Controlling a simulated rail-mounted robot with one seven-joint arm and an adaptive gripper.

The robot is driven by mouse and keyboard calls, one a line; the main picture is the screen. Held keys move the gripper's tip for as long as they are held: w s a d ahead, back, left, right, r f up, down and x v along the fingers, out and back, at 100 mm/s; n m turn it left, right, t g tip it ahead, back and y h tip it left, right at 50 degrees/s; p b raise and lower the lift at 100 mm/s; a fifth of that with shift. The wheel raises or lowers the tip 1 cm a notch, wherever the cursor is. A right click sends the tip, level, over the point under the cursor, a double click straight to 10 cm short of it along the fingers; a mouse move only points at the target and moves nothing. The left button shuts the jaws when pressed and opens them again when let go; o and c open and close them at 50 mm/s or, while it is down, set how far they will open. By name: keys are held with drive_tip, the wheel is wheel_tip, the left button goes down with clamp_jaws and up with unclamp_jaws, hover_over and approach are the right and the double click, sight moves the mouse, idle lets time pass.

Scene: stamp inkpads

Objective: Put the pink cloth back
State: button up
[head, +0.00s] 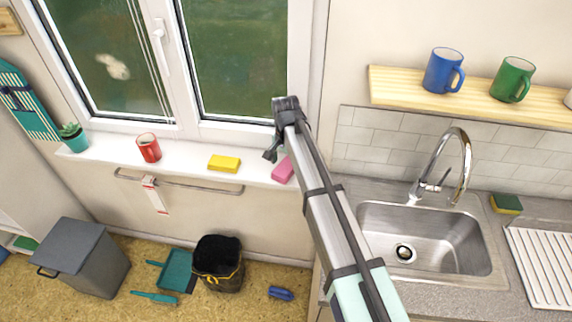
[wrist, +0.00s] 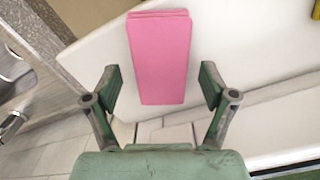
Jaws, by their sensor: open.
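The pink cloth (head: 283,169) is a folded, flat rectangular block. It lies on the right end of the white windowsill, partly hidden by my arm in the head view. In the wrist view the pink cloth (wrist: 160,58) is ahead of my gripper (wrist: 160,85), lined up between the two open fingers. The fingers are apart on either side of its near end, and nothing is held. I cannot tell whether the fingers touch it. In the head view my gripper (head: 270,154) is beside the cloth, mostly hidden by my wrist.
A rail (head: 200,186) with a white tag runs below. The sink (head: 430,235) and tap (head: 460,160) are to the right. A bin (head: 218,272) stands on the floor.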

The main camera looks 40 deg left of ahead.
sight(286, 167)
wheel_tip(286, 167, up, 12)
drive_tip(key=b, duration=0.3)
drive_tip(key=shift+s+f, duration=0.1)
drive_tip(key=shift+f, duration=0.15)
idle(0.3)
